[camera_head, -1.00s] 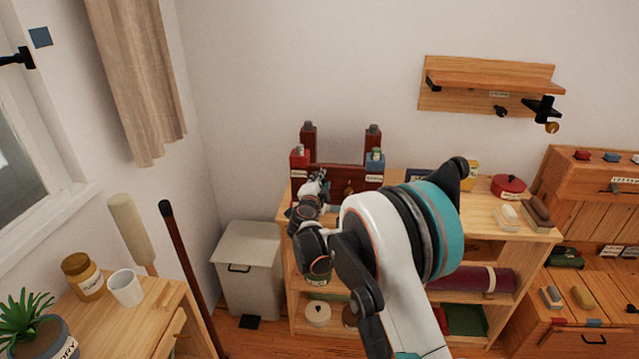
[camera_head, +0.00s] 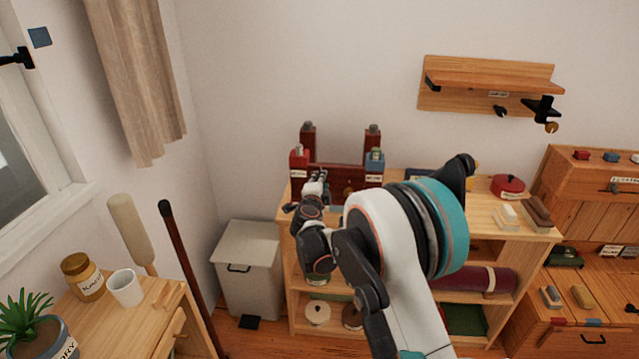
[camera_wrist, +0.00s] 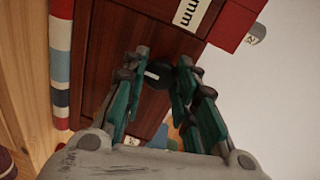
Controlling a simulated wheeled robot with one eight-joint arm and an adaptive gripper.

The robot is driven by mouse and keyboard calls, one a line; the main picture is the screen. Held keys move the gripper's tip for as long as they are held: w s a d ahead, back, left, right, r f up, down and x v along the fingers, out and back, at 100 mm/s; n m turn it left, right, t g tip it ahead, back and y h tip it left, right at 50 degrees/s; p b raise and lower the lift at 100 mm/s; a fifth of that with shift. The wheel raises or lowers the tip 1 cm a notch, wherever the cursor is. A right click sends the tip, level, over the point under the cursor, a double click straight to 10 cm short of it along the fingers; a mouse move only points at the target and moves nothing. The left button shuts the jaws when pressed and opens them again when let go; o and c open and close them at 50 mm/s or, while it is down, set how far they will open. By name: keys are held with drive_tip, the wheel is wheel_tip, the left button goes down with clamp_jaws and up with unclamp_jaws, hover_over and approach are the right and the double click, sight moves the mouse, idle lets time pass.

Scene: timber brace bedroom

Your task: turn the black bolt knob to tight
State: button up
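The black bolt knob (camera_wrist: 157,75), round with a white mark line, shows in the wrist view on a dark red-brown wooden board (camera_wrist: 110,48). My gripper (camera_wrist: 162,62) points at the board with its teal-and-grey fingers apart, one on each side of the knob. I see no clear contact between fingers and knob. In the head view my gripper (camera_head: 316,178) is at the left part of the red-brown brace (camera_head: 348,176), which stands on the wooden shelf unit. The knob cannot be made out there, behind my gripper.
A red block (camera_head: 299,158) and a blue block (camera_head: 375,162) sit at the brace's two posts. A red lidded pot (camera_head: 508,186) is farther right on the shelf unit. A pale bin (camera_head: 247,262) stands left of it. A wall shelf (camera_head: 495,84) hangs above.

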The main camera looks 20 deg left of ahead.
drive_tip(key=o, duration=0.5)
drive_tip(key=shift+d, duration=0.1)
drive_tip(key=shift+c, duration=0.2)
drive_tip(key=v, duration=1.2)
